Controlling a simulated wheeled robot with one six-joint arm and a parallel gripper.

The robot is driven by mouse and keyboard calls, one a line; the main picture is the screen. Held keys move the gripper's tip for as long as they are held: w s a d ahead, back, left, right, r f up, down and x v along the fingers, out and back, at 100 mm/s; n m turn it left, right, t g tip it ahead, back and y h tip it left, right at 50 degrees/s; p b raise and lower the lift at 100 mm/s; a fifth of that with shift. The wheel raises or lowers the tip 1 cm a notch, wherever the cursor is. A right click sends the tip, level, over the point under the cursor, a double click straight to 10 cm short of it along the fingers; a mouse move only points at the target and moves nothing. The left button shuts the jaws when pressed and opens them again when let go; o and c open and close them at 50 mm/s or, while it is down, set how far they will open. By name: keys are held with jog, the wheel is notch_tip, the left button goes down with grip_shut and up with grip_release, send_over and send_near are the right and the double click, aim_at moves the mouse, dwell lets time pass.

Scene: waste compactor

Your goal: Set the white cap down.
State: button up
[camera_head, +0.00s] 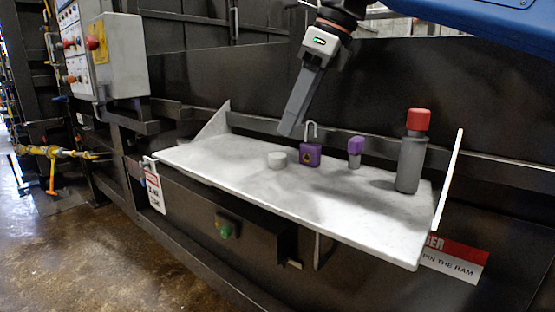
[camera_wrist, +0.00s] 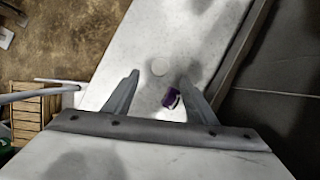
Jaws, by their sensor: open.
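The white cap (camera_head: 277,159) is a small round disc resting on the pale shelf (camera_head: 330,202), left of the purple padlock. In the wrist view the white cap (camera_wrist: 159,68) lies beyond my fingertips, on the bare shelf top. My gripper (camera_head: 287,131) is above the shelf, apart from the cap. In the wrist view my gripper (camera_wrist: 160,76) has its two fingers spread wide with nothing between the tips. The purple padlock (camera_head: 310,153) stands just right of the cap; in the wrist view the padlock (camera_wrist: 171,97) shows near the right finger.
A small purple-topped item (camera_head: 355,152) and a grey bottle with a red cap (camera_head: 411,150) stand farther right. A grey control box (camera_head: 108,55) is at upper left. The shelf's front left part is clear. A white upright edge (camera_head: 449,180) bounds its right end.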

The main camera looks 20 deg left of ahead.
aim_at(278, 155)
jog(key=shift+x, duration=3.7)
jog(key=c, duration=1.2)
jog(key=shift+r, duration=0.15)
